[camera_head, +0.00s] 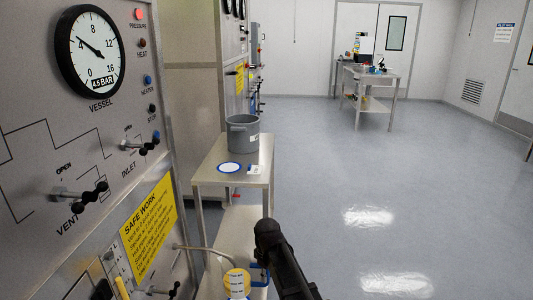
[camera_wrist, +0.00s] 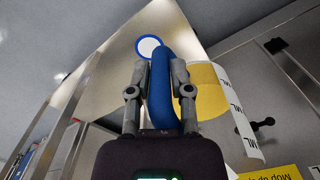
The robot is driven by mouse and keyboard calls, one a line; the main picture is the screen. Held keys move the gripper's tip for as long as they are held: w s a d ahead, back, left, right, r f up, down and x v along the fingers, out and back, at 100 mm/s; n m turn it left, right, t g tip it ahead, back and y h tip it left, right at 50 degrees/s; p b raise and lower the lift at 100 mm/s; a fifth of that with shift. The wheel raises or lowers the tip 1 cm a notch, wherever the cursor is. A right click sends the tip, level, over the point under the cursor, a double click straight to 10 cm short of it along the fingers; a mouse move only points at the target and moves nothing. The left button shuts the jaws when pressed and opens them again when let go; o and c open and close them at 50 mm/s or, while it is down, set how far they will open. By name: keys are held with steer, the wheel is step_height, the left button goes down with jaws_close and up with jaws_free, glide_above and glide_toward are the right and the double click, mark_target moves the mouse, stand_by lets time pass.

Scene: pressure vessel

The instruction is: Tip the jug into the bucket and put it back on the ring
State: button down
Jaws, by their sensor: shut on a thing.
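The jug (camera_head: 237,284) shows at the bottom edge of the head view, with yellow contents and a blue handle. In the wrist view its yellow-and-white body (camera_wrist: 238,110) is to the right of the handle (camera_wrist: 161,95). My gripper (camera_wrist: 162,72) is shut on that blue handle, one finger on each side. The grey bucket (camera_head: 243,135) stands upright on the steel table. The blue-edged white ring (camera_head: 229,168) lies on the same table in front of the bucket; it also shows in the wrist view (camera_wrist: 149,47), beyond the handle. The jug's lower part is cut off in the head view.
A panel with a gauge (camera_head: 90,50), inlet and vent valve handles and a yellow safe-work sign (camera_head: 148,226) stands close on the left. A small white item (camera_head: 255,169) lies beside the ring. Open floor (camera_head: 390,200) lies to the right.

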step_height(320, 180, up, 26)
steer(key=p, duration=2.5)
steer(key=shift+s, duration=0.1)
